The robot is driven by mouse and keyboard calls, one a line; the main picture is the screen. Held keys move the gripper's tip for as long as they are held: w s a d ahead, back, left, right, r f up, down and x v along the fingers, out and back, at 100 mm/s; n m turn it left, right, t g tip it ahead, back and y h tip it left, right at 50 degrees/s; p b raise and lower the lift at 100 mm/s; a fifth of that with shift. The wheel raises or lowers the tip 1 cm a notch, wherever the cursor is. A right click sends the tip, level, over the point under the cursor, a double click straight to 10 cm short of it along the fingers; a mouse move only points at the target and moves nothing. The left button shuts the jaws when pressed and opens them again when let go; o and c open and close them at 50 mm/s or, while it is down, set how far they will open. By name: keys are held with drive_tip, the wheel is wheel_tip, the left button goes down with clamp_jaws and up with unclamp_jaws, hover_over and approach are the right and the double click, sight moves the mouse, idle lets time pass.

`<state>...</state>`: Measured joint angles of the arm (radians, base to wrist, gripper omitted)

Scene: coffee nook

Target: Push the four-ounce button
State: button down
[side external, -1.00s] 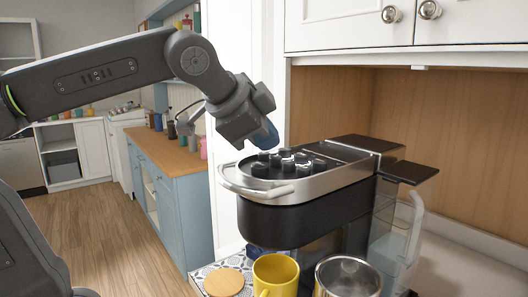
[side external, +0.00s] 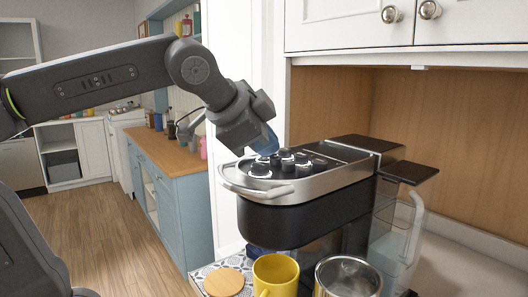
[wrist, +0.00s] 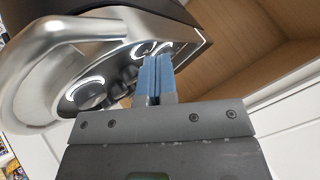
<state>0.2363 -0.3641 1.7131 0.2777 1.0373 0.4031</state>
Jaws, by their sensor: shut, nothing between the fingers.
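The coffee machine (side external: 310,205) stands on the counter, with a silver top rim and a black panel of several round dark buttons (side external: 260,170). Some buttons now have lit white rings, which also show in the wrist view (wrist: 85,90). My gripper (side external: 268,144) is shut and empty, with its blue fingertips pointing down at the far-left part of the button panel. In the wrist view the two blue fingers (wrist: 155,78) are together, over or against the panel, and hide part of it. I cannot read any button labels, so I cannot tell which is the four-ounce one.
A yellow mug (side external: 275,276), a metal pot (side external: 347,278) and a round wooden coaster (side external: 224,282) are below the machine's front. A clear water tank (side external: 398,240) is at its right. White cabinets (side external: 400,22) hang above.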

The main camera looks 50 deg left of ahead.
sight(265, 160)
drive_tip(key=shift+r, duration=1.2)
drive_tip(key=shift+r, duration=2.55)
drive_tip(key=w+a+f+n+g, duration=0.2)
drive_tip(key=w+a+f+n, duration=0.3)
drive_tip(key=a+f+n, duration=0.6)
drive_tip(key=s+f+m+g, duration=0.1)
drive_tip(key=s+f+g, duration=0.15)
drive_tip(key=f, duration=0.55)
drive_tip(key=s+f+m+g, duration=0.1)
drive_tip(key=s+f, duration=0.2)
drive_tip(key=f, duration=0.5)
drive_tip(key=s+d+t, duration=0.1)
drive_tip(key=s+d, duration=0.2)
drive_tip(key=s, duration=0.3)
drive_tip(key=s+d+m+t+h, duration=0.1)
drive_tip(key=s+d, duration=0.3)
drive_tip(key=s, duration=0.2)
drive_tip(key=shift+d+f, duration=0.2)
drive_tip(key=shift+f, duration=0.15)
